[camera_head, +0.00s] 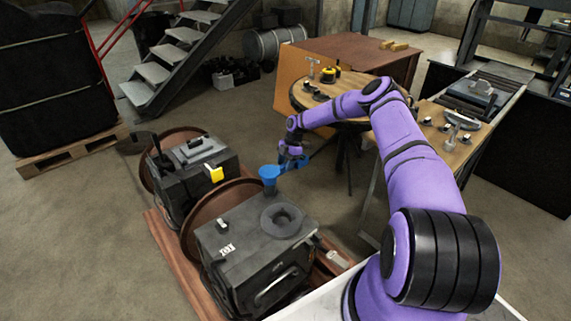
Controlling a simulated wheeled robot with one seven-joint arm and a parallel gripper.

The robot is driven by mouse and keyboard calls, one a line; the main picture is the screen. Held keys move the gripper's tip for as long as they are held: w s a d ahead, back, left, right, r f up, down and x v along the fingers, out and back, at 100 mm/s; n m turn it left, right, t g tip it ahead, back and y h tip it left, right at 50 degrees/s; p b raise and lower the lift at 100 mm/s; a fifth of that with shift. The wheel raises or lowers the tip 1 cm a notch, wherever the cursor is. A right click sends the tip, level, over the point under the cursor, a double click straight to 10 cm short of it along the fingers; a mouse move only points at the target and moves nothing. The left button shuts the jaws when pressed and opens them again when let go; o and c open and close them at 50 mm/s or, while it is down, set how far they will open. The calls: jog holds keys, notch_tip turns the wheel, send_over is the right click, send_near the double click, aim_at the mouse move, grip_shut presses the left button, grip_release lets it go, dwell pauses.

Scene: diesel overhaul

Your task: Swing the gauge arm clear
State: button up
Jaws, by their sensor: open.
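My purple arm reaches over to the middle of the view, with my gripper (289,161) pointing down at its end. The gripper is open, small in the picture, with its fingers partly hidden. The near block has a round dark ring (282,220) on top.
A round wooden table (355,112) with small parts is behind the gripper. A workbench (465,135) stands right. Stairs (165,72) rise at the back.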

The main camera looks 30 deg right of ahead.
jog(key=shift+r, duration=0.1)
jog(key=s+v, duration=0.1)
jog(key=v, duration=0.9)
jog(key=shift+w+d+r, duration=0.2)
jog(key=shift+w+r, duration=0.1)
jog(key=shift+w, duration=0.15)
